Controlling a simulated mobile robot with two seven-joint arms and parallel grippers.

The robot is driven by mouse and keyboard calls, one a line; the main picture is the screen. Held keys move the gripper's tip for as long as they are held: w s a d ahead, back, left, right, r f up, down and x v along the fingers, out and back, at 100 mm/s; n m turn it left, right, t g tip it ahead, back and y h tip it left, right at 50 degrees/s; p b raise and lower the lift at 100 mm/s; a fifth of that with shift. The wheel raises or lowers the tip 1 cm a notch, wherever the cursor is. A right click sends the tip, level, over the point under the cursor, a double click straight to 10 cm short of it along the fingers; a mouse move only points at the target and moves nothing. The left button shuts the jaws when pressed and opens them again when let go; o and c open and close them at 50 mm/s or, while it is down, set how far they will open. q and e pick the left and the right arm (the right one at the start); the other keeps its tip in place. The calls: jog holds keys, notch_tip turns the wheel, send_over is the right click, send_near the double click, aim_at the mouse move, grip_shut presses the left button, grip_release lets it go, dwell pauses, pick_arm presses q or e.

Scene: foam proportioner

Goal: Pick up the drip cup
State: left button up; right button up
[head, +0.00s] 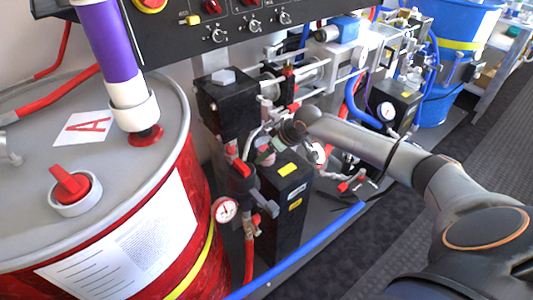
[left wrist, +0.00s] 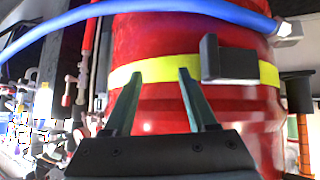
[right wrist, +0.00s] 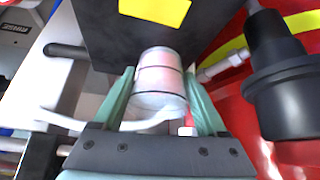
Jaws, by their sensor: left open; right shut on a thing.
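The drip cup appears to be the pale, whitish cylinder (right wrist: 160,75) with dark rings in the right wrist view. My right gripper (right wrist: 160,92) is shut on it, one green finger on each side. A black block with a yellow label (right wrist: 155,10) is right beyond the cup.
A large red drum (head: 205,165) with a grey lid stands at the left. A pressure gauge (head: 225,210), black pump block (head: 285,215) and blue hose (head: 315,235) crowd the working area. A white curved tube (right wrist: 65,121) runs close to my right fingers. Dark floor matting (head: 370,250) is clear.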

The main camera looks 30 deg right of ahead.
jog(key=c, duration=0.7)
jog(key=shift+c, duration=0.6)
jog(key=shift+r, duration=0.1)
